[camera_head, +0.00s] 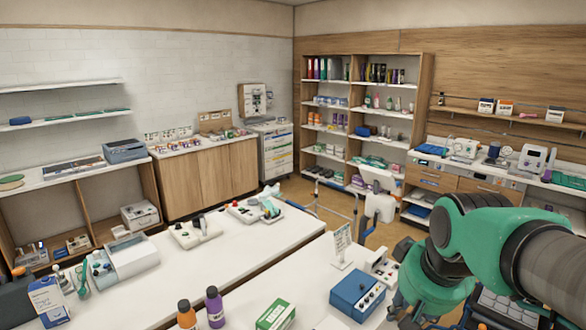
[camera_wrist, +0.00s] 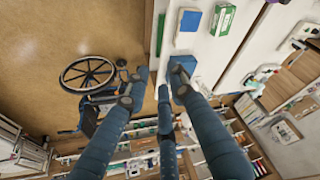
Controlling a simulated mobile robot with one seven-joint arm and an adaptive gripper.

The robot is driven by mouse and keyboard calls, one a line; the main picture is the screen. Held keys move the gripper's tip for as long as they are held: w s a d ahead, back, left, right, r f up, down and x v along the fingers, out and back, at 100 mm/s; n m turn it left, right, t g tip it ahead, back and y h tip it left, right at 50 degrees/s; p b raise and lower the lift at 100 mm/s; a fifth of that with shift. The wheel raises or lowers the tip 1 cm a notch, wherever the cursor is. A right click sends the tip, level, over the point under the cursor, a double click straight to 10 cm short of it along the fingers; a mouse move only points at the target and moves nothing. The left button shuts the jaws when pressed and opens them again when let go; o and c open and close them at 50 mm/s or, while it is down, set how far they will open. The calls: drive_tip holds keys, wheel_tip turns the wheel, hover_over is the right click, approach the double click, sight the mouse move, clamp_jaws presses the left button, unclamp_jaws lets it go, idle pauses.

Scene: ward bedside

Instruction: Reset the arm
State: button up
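My green arm (camera_head: 470,245) is folded at the lower right of the head view, in front of the shelves and over the right end of the white tables. In the wrist view the blue-grey fingers of my gripper (camera_wrist: 158,84) reach up from the bottom edge. Their tips stand apart, and I see nothing held between them. Behind the tips lie the floor and the edge of a white table (camera_wrist: 205,45). In the head view I cannot make out the fingers clearly.
A blue box (camera_head: 357,295) and a green-white box (camera_head: 276,315) lie on the near white table, close to my arm. Brown (camera_head: 186,315) and purple (camera_head: 215,307) bottles stand left of them. A wheelchair (camera_wrist: 92,88) stands on the open floor (camera_wrist: 60,30).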

drive_tip(key=s+f+t+b, duration=0.1)
drive_tip(key=s+f, duration=0.3)
drive_tip(key=s, duration=0.7)
drive_tip(key=shift+s+a+m, duration=0.25)
drive_tip(key=shift+s+m, duration=0.05)
drive_tip(key=shift+o, duration=0.2)
idle(0.6)
